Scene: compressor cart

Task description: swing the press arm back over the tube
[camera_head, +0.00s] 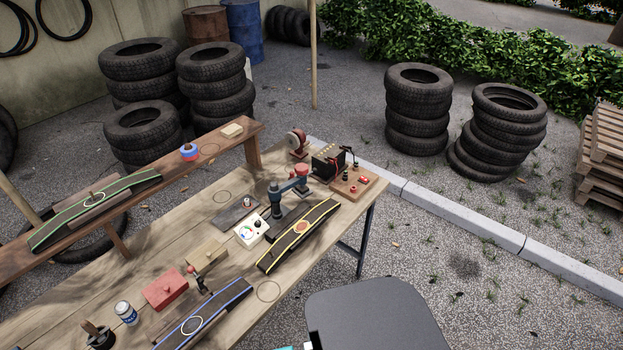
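A press with a blue-grey arm (291,185) stands near the far right end of the workbench. The arm reaches from its post (275,203) toward the back right, with a red part at its outer end. It points toward the black box, not over a tube. A black tube with yellow edges (318,225) and a brown round patch (301,227) lies in front of the press. A blue-edged tube (223,305) with a white ring lies at the near end. A green-edged tube (60,222) lies on the raised plank. My gripper is not in view.
The workbench (160,255) also holds a white gauge box (251,231), a red block (164,289), a can (126,313) and a black box (328,161) close beside the press arm. Tyre stacks (418,110) stand behind.

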